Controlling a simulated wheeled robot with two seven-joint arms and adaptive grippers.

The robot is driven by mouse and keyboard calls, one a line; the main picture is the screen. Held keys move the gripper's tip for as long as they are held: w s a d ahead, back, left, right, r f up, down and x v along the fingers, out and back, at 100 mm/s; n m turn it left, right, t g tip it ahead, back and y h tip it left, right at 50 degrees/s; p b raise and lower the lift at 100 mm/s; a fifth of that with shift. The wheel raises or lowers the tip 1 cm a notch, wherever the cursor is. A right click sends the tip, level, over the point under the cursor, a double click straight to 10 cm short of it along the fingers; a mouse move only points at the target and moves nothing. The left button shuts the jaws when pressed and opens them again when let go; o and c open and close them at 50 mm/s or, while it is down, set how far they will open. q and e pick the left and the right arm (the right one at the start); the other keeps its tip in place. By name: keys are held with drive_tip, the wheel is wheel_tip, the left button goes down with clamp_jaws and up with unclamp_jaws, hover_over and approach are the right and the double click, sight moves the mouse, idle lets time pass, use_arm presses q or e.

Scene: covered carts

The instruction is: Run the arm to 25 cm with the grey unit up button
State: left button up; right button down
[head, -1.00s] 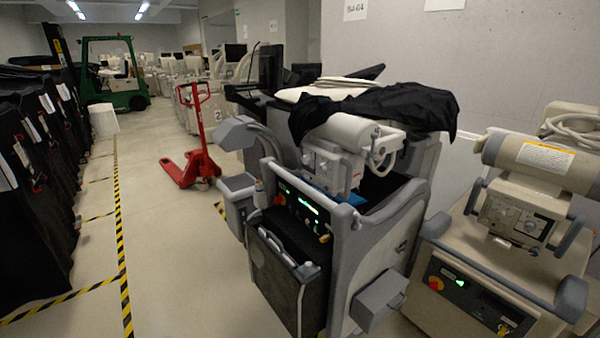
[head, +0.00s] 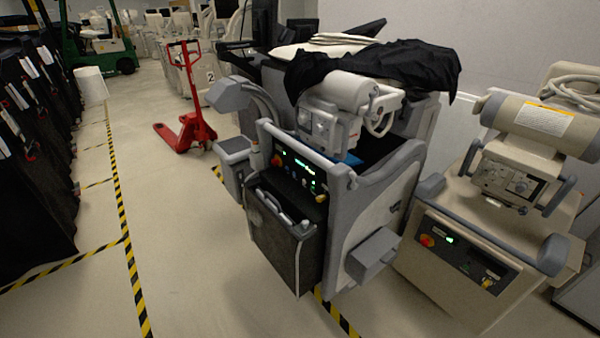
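The grey unit (head: 385,205) is a wheeled cart in the middle of the head view. Its front control panel (head: 298,172) has a red button, small lights and a lit green display; I cannot tell which button is the up button. Its arm carries a white tube head (head: 335,92) with a box and a round handwheel, low over the cart top. A black cloth (head: 400,68) lies over the rear of the arm and hides part of it. Neither of my grippers is in view.
A beige unit (head: 480,260) stands close on the right, with its own panel. A red pallet jack (head: 188,110) stands behind on the left. Black-covered carts (head: 35,190) line the left side. The floor between them and the grey unit is clear, with yellow-black tape (head: 122,215).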

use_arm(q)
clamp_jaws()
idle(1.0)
